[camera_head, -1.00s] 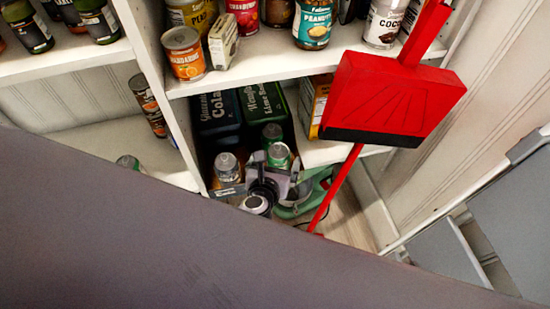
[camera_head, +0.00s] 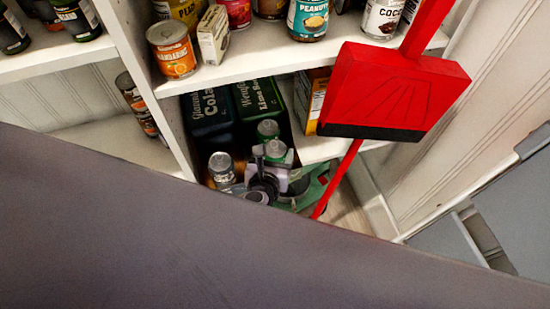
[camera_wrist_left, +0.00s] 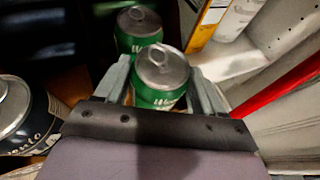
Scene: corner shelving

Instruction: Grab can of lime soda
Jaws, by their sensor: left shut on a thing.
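My left gripper (camera_head: 270,163) reaches into the low shelf bay, seen in the head view. It is shut on a green can with a silver top (camera_head: 277,150). In the left wrist view this can (camera_wrist_left: 160,82) stands between the two fingers (camera_wrist_left: 160,76), its lower part hidden by the gripper. A second green can (camera_head: 268,129) stands just behind it, and also shows in the left wrist view (camera_wrist_left: 138,30). The can labels are only partly legible. My right gripper is not in view.
A dark green crate lettered "Lime So..." (camera_head: 259,97) and a dark "Cola" crate (camera_head: 209,108) stand behind the cans. Another silver-topped can (camera_head: 221,168) is to the left. A red dustpan (camera_head: 395,88) with its handle is close on the right. Shelf boards hem in the bay.

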